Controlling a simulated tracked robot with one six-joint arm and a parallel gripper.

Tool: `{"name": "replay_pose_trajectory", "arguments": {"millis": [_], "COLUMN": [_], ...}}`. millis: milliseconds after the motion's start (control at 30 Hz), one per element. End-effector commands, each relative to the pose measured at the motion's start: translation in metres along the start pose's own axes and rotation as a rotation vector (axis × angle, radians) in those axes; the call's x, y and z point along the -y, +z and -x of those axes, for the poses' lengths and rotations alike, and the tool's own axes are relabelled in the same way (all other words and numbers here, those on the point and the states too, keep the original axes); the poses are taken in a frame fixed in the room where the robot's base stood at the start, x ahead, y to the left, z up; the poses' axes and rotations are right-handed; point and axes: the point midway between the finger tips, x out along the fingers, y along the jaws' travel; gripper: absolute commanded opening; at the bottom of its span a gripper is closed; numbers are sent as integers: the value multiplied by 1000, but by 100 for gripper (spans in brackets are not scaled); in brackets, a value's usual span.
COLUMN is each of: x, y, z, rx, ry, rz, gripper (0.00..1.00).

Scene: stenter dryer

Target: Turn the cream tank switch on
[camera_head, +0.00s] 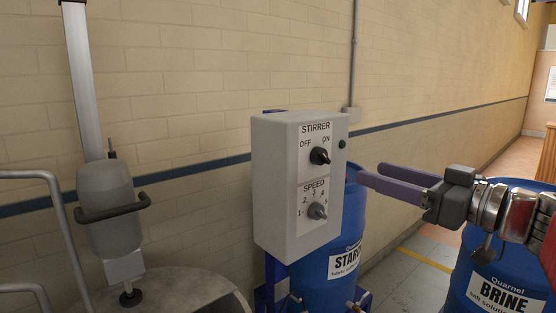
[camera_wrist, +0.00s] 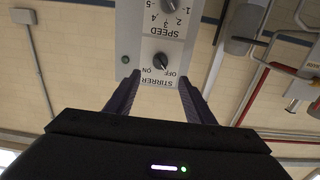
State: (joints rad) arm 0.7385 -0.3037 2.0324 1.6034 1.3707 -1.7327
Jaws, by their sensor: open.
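A pale grey control box (camera_head: 270,180) stands at the middle of the head view. Its upper label reads STIRRER with OFF at left and ON at right, above a black knob (camera_head: 320,156); which mark the knob points to is unclear. The knob also shows upside down in the wrist view (camera_wrist: 161,60), just beyond and between the fingertips. No label reading "cream tank" shows. My gripper (camera_head: 368,175) is open and empty, right of the box in the head view. In the wrist view its two fingers (camera_wrist: 158,80) point at the box, apart from the knob.
Below is a grey SPEED knob (camera_head: 317,211). A small green lamp (camera_head: 342,144) sits at the box's right edge. Blue STARCH (camera_head: 345,240) and BRINE (camera_head: 500,280) barrels stand below and at right. A stirrer motor (camera_head: 108,205) and a round vessel (camera_head: 170,290) are at left.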

Motion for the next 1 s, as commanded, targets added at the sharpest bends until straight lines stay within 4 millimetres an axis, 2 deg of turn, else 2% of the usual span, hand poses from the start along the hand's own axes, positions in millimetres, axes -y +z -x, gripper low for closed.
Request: {"name": "replay_pose_trajectory", "arguments": {"millis": [1000], "x": [0], "y": [0], "z": [-109], "rx": [0], "ry": [-1], "rz": [0], "gripper": [49]}}
